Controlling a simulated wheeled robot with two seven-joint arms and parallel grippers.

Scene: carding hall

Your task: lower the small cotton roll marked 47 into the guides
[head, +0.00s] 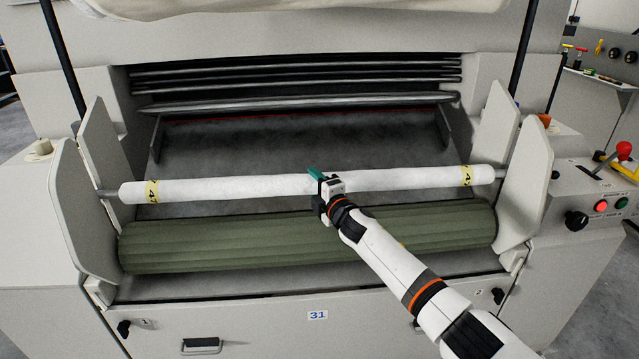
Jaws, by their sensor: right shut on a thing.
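The small cotton roll (240,188) is white and slim, with a yellow band marked 47 near each end. Grey shaft ends stick out at both sides. It lies crosswise above the green fluted roller (300,238). Its left shaft end is at the gap between the left guide plates (82,215), its right one at the right guide plates (530,185). I cannot tell how deep the ends sit in them. My right gripper (325,187) is shut on the roll at its middle and hides a short stretch of it. My left gripper is not in view.
Dark bars (300,80) cross the recess behind the roll. A control box (590,195) with a red-knobbed lever and buttons stands at the right.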

